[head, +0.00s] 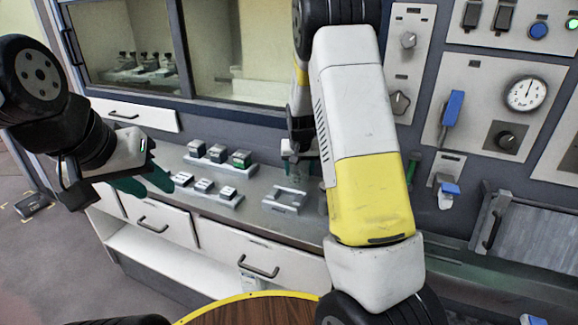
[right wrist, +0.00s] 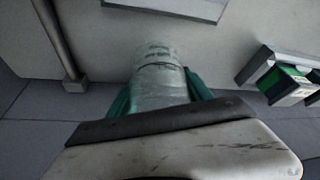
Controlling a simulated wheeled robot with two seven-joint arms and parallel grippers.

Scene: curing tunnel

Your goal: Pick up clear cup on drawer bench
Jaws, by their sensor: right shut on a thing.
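The clear cup (right wrist: 160,78) is between the teal fingers of my right gripper (right wrist: 160,92) in the right wrist view. The gripper is shut on its sides. In the head view my right arm hides most of this gripper (head: 297,160) above the drawer bench (head: 265,222), and the cup is hard to make out there. I cannot tell whether the cup touches the bench. My left gripper (head: 150,184) is empty, its teal fingers apart, in front of the bench's left end.
Small blocks stand on a rear tray (head: 220,168) and a front tray (head: 207,193) on the bench. An empty grey frame (head: 284,200) lies to their right. A wall panel with a gauge (head: 525,93) rises behind at right. A round wooden top (head: 250,312) is nearest.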

